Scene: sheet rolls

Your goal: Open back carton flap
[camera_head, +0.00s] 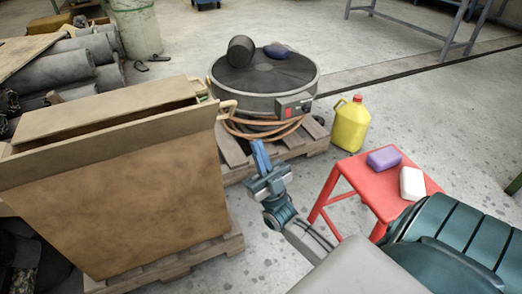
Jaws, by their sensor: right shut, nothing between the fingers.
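A large brown carton (120,205) stands at the left on a pallet. Along its top, a lighter back flap (105,108) slopes across behind a front strip of board (110,146). A narrow dark gap shows between them, and the inside of the carton is mostly hidden. My right gripper (260,153) has blue fingers that are shut and empty. In the picture it is just right of the carton, apart from it, with the fingers pointing up and away. My left gripper is not in view.
A round turntable machine (264,85) with orange hose stands on a pallet behind my right gripper. A yellow jug (350,125) stands beside it. A red stool (352,180) holds a purple block (384,158) and a white block (412,183). Grey rolls (55,72) lie behind the carton.

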